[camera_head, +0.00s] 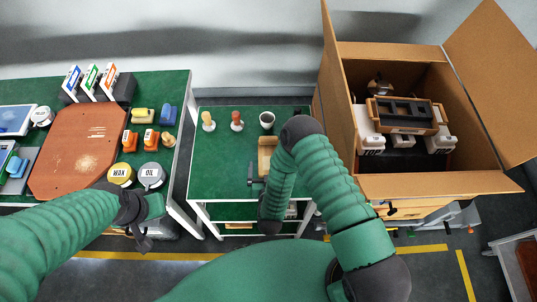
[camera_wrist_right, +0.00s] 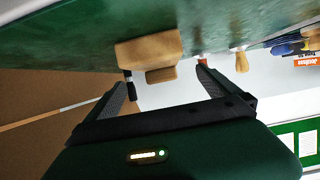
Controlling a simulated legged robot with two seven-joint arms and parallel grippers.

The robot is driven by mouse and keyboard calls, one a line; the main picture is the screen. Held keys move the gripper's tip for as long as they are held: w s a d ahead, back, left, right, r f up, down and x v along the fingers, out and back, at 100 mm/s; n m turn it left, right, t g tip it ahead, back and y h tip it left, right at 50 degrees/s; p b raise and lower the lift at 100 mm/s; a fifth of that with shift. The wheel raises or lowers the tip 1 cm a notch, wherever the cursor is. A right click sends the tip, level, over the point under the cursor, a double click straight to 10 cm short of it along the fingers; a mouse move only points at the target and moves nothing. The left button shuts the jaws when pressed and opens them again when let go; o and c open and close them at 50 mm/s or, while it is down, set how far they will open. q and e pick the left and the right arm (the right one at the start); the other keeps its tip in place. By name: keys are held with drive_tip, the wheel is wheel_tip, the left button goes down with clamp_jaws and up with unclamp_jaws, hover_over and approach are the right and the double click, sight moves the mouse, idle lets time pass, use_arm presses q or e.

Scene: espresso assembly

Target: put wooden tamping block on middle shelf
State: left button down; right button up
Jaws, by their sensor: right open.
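The wooden tamping block (camera_head: 266,152) is on the green top of the small cart (camera_head: 222,150), towards its right side and partly hidden by my right arm. In the right wrist view the light brown block (camera_wrist_right: 150,50) shows ahead of the fingers. My right gripper (camera_wrist_right: 163,77) is open and empty, with its fingertips close to the block; I cannot tell whether they touch it. The green middle shelf (camera_head: 231,213) shows below the cart top, partly hidden by my right arm. My left gripper (camera_head: 143,238) is at the lower left, away from the cart; its jaws are unclear.
Two wooden-handled tools (camera_head: 208,122) (camera_head: 237,122) and a cup (camera_head: 267,121) stand at the back of the cart top. A large open cardboard box (camera_head: 413,186) is on the right. A crowded green table (camera_head: 148,90) is on the left. The cart top's left front is clear.

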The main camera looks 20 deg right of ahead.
sight(269, 155)
drive_tip(key=x, duration=0.5)
drive_tip(key=p+x, duration=0.1)
drive_tip(key=x, duration=0.2)
drive_tip(key=shift+s+d+f, duration=0.15)
drive_tip(key=shift+s+d, duration=0.05)
drive_tip(key=shift+d, duration=0.1)
drive_tip(key=shift+w+a+f, duration=0.15)
drive_tip(key=shift+w, duration=0.1)
drive_tip(key=shift+c, duration=1)
drive_tip(key=shift+d, duration=0.2)
drive_tip(key=c, duration=0.9)
drive_tip(key=shift+a, duration=0.1)
drive_tip(key=c, duration=0.8)
drive_tip(key=shift+c, duration=0.2)
